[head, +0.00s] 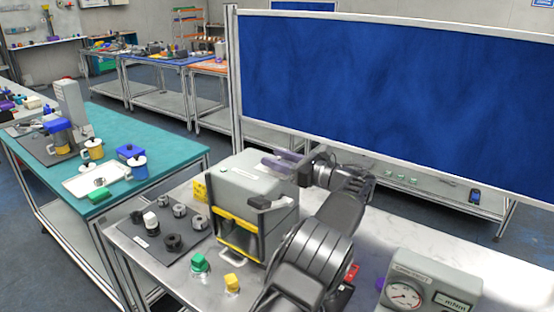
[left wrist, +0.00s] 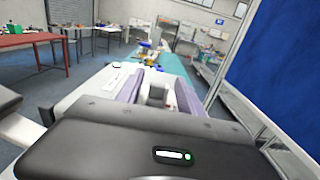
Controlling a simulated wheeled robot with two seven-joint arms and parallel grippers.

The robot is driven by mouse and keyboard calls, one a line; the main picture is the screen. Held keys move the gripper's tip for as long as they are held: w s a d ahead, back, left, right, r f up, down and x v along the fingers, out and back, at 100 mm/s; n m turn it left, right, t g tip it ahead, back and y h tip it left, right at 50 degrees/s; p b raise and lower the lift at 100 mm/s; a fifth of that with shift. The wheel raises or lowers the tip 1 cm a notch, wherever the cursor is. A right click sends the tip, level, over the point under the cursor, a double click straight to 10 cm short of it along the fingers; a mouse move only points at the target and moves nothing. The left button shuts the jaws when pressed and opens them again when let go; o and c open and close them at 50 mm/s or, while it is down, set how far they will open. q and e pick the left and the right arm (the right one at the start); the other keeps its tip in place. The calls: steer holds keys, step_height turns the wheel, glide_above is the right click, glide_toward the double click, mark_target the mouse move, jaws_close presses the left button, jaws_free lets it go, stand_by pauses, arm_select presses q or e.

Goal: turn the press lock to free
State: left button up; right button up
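The press (head: 250,186) is a grey box with yellow edging around its open front, standing on the light metal table. A dark bar (head: 270,203) sits at its upper right front edge; I cannot tell whether this is the lock. My left gripper (head: 279,162) reaches in from the right over the press top, its purple fingers apart. In the left wrist view, the left gripper (left wrist: 159,93) has a small grey block (left wrist: 157,92) between its fingers, apparently with gaps at both sides. Whether they touch it is unclear. The lock's marking is not readable. My right gripper is not in view.
A dark mat (head: 153,236) with several round parts lies left of the press. A gauge box (head: 430,283) stands at right front. A blue panel (head: 400,95) rises behind the table.

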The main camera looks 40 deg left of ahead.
arm_select(q)
steer(key=shift+d+f, duration=0.1)
steer(key=shift+d, duration=0.4)
steer(key=d+b, duration=0.1)
steer(key=d, duration=0.5)
steer(key=shift+d+b, duration=0.4)
steer(key=shift+w, duration=0.15)
